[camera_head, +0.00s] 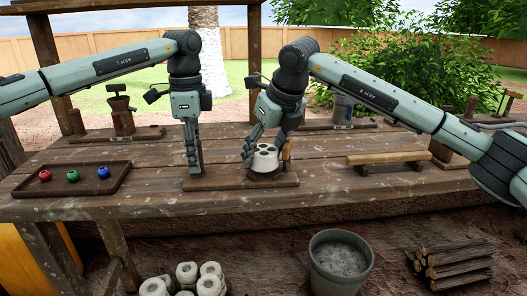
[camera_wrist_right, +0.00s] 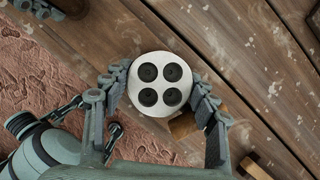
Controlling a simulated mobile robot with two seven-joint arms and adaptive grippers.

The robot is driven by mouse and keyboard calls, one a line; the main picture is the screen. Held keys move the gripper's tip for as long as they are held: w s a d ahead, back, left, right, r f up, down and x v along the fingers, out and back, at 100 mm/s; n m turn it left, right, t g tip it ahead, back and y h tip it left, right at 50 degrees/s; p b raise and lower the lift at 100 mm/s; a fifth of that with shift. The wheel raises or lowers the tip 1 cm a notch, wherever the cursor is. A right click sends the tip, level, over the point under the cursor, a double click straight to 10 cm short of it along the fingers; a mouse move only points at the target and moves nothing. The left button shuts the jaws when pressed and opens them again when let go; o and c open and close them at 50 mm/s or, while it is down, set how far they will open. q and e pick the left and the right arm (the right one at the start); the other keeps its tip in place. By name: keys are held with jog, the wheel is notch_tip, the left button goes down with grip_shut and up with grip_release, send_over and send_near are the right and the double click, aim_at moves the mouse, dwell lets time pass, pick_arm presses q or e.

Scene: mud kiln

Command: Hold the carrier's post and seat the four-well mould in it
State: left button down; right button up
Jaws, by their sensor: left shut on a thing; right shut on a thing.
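The carrier (camera_head: 225,184) is a long wooden board lying on the bench. My left gripper (camera_head: 194,164) points straight down at its left end and is shut on the post there, which the fingers mostly hide. The four-well mould (camera_head: 264,159) is a white round block with four dark wells on top. It is upright over the right part of the carrier, low against the brown seat; I cannot tell if it is fully down. My right gripper (camera_head: 262,152) is shut on it; in the right wrist view the fingers flank the mould (camera_wrist_right: 160,84) on both sides.
A dark tray (camera_head: 100,183) with red, green and blue balls lies at the left. A wooden bar on a stand (camera_head: 388,158) is at the right. A grey bucket (camera_head: 340,262) and firewood (camera_head: 452,262) are below the bench.

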jog(key=shift+f, duration=0.2)
jog(key=shift+r, duration=0.1)
jog(key=shift+r, duration=1.95)
jog(key=shift+r, duration=0.1)
jog(key=shift+r, duration=1.9)
pick_arm(q)
jog(key=c, duration=1.2)
grip_release()
jog(key=shift+o, duration=0.2)
